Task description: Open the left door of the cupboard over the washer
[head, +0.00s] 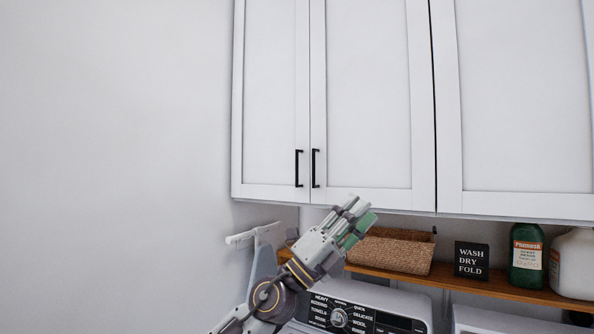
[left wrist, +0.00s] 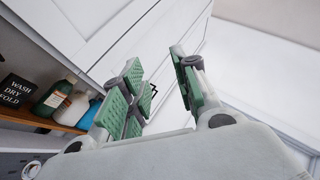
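The left cupboard door (head: 270,90) is white, flat-panelled and shut. Its black vertical bar handle (head: 298,168) is near its lower right edge. The neighbouring door (head: 370,90) is also shut, with a similar black handle (head: 316,168) close beside the first. My left gripper (head: 356,220) is below and right of the handles in the head view, touching neither. In the left wrist view, its green-padded fingers (left wrist: 155,88) are spread apart with nothing between them; a small dark handle shows beyond them, partly hidden. My right gripper is in neither view.
A wooden shelf (head: 460,283) under the cupboards holds a wicker basket (head: 400,252), a black sign (head: 471,261), a green bottle (head: 526,257) and a white jug (head: 574,263). The washer (head: 385,300) stands below. The wall (head: 110,130) at left is bare.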

